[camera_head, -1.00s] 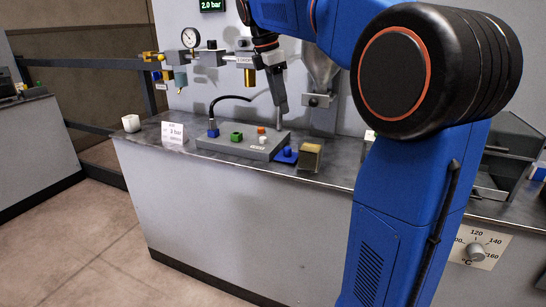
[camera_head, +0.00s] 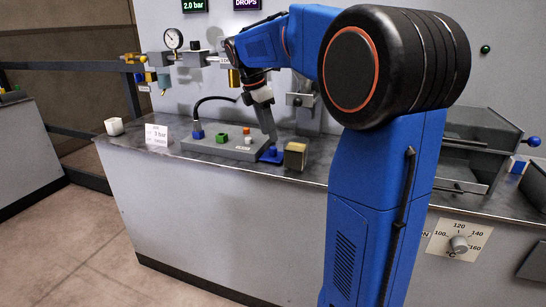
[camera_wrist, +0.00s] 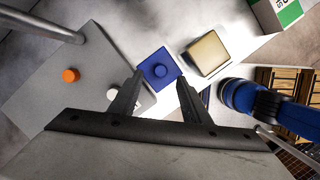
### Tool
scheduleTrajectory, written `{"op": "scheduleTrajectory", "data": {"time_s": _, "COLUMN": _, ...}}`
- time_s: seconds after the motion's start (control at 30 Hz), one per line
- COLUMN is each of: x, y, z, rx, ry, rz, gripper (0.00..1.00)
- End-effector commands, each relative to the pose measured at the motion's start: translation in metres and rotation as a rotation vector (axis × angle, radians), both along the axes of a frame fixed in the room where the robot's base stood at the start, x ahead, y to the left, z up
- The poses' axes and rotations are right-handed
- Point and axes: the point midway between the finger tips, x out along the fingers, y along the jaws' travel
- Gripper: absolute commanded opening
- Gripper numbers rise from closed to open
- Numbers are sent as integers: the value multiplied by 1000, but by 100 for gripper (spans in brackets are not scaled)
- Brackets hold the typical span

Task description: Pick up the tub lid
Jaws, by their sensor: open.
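A beige-topped box (camera_head: 295,155), perhaps the tub, stands right beside the lid.
A white sign (camera_head: 157,135) and white cup (camera_head: 114,126) stand further left. A glass-sided case (camera_head: 475,150) is at the right. Bare counter lies in front of the block.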

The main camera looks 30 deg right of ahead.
Motion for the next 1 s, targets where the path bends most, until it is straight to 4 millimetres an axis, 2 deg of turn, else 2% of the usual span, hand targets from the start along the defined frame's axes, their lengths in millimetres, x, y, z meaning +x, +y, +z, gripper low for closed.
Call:
{"op": "scheduleTrajectory", "data": {"time_s": 0.17, "x": -1, "y": -2, "z": -9, "rx": 0, "ry": 0, "rz": 0, "gripper": 43}}
{"op": "scheduleTrajectory", "data": {"time_s": 0.53, "x": -3, "y": -11, "z": -52, "rx": 0, "ry": 1, "rz": -1, "gripper": 43}}
{"op": "scheduleTrajectory", "data": {"time_s": 0.87, "x": -3, "y": -13, "z": -57, "rx": 0, "ry": -1, "rz": -1, "gripper": 43}}
{"op": "scheduleTrajectory", "data": {"time_s": 1.0, "x": -3, "y": -13, "z": -57, "rx": 0, "ry": 0, "rz": -1, "gripper": 10}}
